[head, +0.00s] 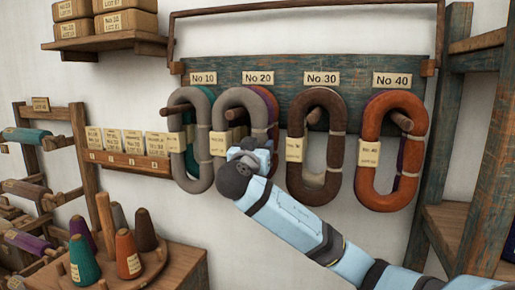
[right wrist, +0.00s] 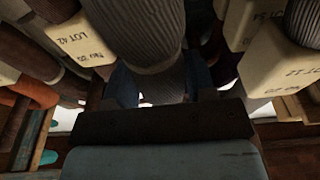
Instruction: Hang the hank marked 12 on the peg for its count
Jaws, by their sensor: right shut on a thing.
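Four signs, No 10 (head: 204,78), No 20 (head: 258,78), No 30 (head: 322,78) and No 40 (head: 392,80), sit on a blue-green peg board (head: 290,68). A grey hank (head: 219,108) hangs in front below No 20, apparently around that peg, with purple and orange yarn behind it. My right gripper (head: 252,152) is at its lower end. In the right wrist view its jaws (right wrist: 160,88) are shut on ribbed grey yarn (right wrist: 158,70). A tag (right wrist: 78,38) beside it reads LOT, its number hard to read; another tag (right wrist: 275,80) may read LOT 12. My left gripper is out of view.
A second grey hank (head: 188,170) hangs close on the left below No 10. A brown hank (head: 294,118) and an orange hank (head: 412,160) hang right. A cone stand (head: 165,262) stands low left. Wooden posts (head: 475,140) bound the right.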

